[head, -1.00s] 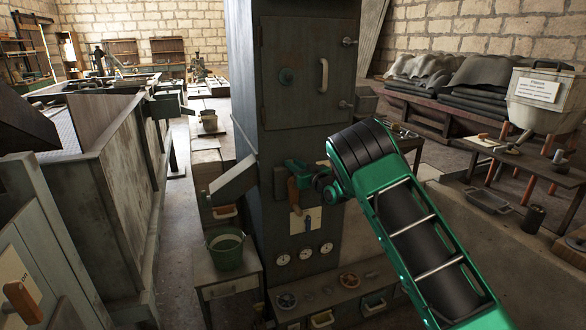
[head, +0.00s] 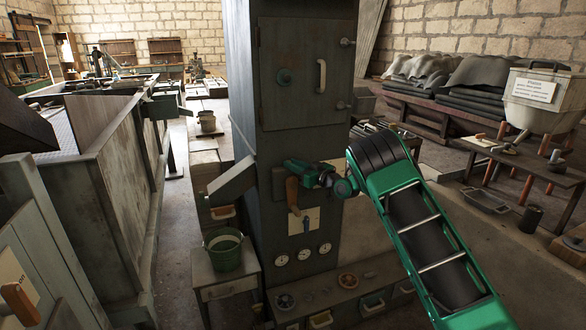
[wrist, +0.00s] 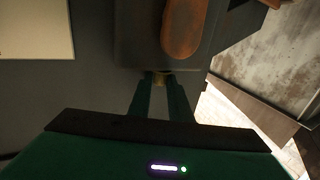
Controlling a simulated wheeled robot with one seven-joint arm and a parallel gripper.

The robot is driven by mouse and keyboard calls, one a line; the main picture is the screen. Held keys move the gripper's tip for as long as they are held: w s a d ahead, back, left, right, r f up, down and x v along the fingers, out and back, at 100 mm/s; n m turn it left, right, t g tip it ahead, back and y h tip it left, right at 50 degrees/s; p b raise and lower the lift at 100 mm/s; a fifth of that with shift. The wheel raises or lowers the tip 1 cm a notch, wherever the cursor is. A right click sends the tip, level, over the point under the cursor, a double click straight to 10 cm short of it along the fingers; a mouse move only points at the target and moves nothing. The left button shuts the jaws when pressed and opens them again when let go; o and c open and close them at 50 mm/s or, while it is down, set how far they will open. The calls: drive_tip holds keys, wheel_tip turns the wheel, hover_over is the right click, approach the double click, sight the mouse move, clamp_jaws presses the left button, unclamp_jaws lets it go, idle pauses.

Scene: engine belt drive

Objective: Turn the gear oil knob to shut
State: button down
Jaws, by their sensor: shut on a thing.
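My gripper (head: 284,164) is at the front of the tall grey column, at the top edge of a dark box (head: 279,183). An orange-brown lever handle (head: 293,194) hangs down on the box's front. It also shows in the wrist view (wrist: 184,28), just beyond the fingertips.
A sloping grey chute (head: 232,182) sticks out at left, above a green bucket (head: 224,250).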

drive_tip(key=shift+w+d, duration=0.1)
drive_tip(key=shift+d, duration=0.05)
drive_tip(key=c, duration=1.6)
unclamp_jaws()
drive_tip(key=shift+s+d, duration=0.25)
drive_tip(key=v, duration=1)
drive_tip(key=shift+a, duration=0.1)
drive_tip(key=shift+c, duration=0.2)
